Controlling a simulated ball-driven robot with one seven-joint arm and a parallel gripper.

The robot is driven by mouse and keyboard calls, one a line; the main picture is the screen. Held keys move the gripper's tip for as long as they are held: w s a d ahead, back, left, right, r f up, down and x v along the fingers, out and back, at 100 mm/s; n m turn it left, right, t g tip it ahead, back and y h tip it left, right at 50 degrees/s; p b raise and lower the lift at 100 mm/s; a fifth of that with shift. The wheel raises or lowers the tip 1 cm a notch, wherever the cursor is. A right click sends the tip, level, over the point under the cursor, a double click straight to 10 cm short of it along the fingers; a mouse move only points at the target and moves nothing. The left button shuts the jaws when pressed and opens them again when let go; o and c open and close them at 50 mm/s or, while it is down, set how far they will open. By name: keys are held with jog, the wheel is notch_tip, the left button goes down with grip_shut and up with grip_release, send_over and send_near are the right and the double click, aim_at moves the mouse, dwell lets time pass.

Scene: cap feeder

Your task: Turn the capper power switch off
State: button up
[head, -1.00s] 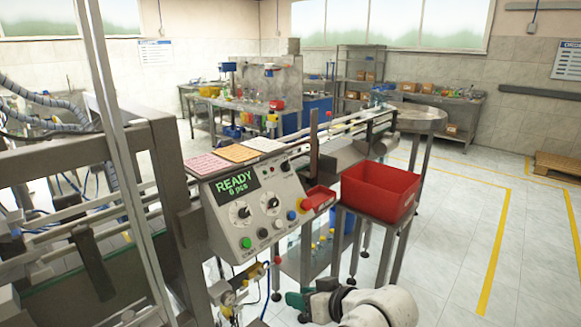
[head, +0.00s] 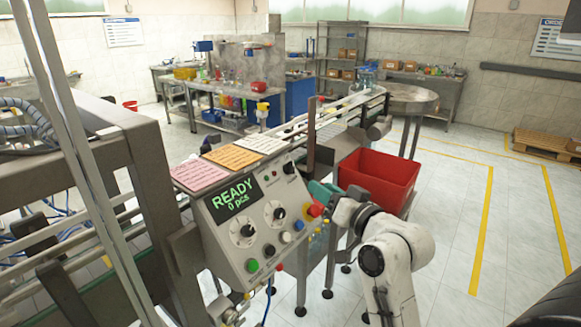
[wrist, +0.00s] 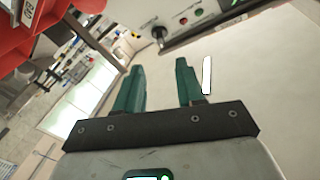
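The capper control panel (head: 262,225) is a sloped grey box with a lit display reading READY. A small black knob (head: 289,169) at its upper right appears to be the power switch; its label is too small to read. In the wrist view a dark knob (wrist: 159,34) sticks out of the panel face, beyond my fingertips. My gripper (head: 322,190) has green fingers and is at the panel's right edge, right of the switch. In the wrist view my gripper (wrist: 160,65) is open and empty, its fingers apart and not touching the knob.
Two larger dials, coloured buttons and a red emergency stop (head: 314,210) crowd the panel face. A red bin (head: 378,180) stands just behind and right of my gripper. A conveyor (head: 330,125) runs behind the panel. The floor to the right is open.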

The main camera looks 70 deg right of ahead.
aim_at(294, 169)
jog(key=p+x, duration=0.2)
jog(key=x, duration=0.8)
jog(key=shift+w+d, duration=0.15)
jog(key=shift+w, duration=0.1)
jog(key=shift+c, duration=0.2)
grip_shut()
